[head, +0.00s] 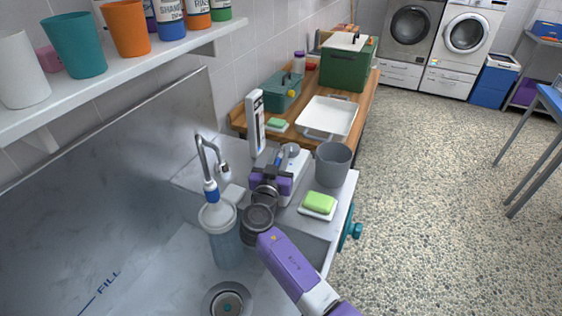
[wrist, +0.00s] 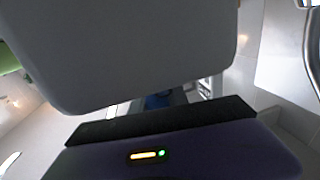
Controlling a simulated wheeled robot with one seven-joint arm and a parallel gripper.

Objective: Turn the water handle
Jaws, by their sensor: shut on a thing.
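A white tap box (head: 296,162) stands on the counter behind the sink, with a small grey lever, apparently the water handle (head: 291,149), at its top. My gripper (head: 279,160) reaches over the sink to this box and is shut at the lever; its purple body and arm hide part of the box. In the wrist view a large pale grey surface (wrist: 130,50) fills the top, close above a black finger pad (wrist: 160,127). The exact contact is hidden.
A grey cup (head: 332,164) and green soap on a white dish (head: 318,205) stand close to the right of my gripper. A teal knob (head: 351,229) sits on the counter's right side. A shelf (head: 120,62) with cups and bottles overhangs the left. The floor (head: 430,170) at right is open.

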